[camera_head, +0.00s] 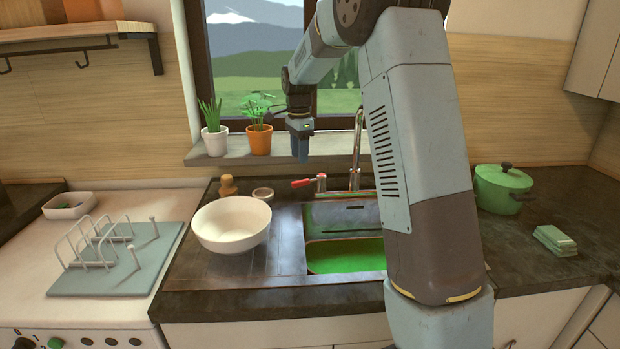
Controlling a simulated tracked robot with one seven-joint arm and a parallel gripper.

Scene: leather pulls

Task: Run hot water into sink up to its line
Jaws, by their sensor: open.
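The green sink (344,256) is set in the dark counter, partly hidden on the right by my arm. A dark mark shows on its back wall, and I cannot tell whether this is the line. I cannot make out any water in it. The metal faucet (356,150) stands behind the sink, with a red-handled lever (302,183) at its left. No stream of water is visible. My gripper (301,158) is open, points down, and hangs above and behind the red lever, in front of the window, apart from it.
A white bowl (232,224) stands left of the sink, with a wooden stopper-like piece (227,186) and a small round dish (263,194) behind it. Potted plants (259,139) line the sill. A green pot (502,188) and green sponges (555,240) are at right. A dish rack (100,255) is at left.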

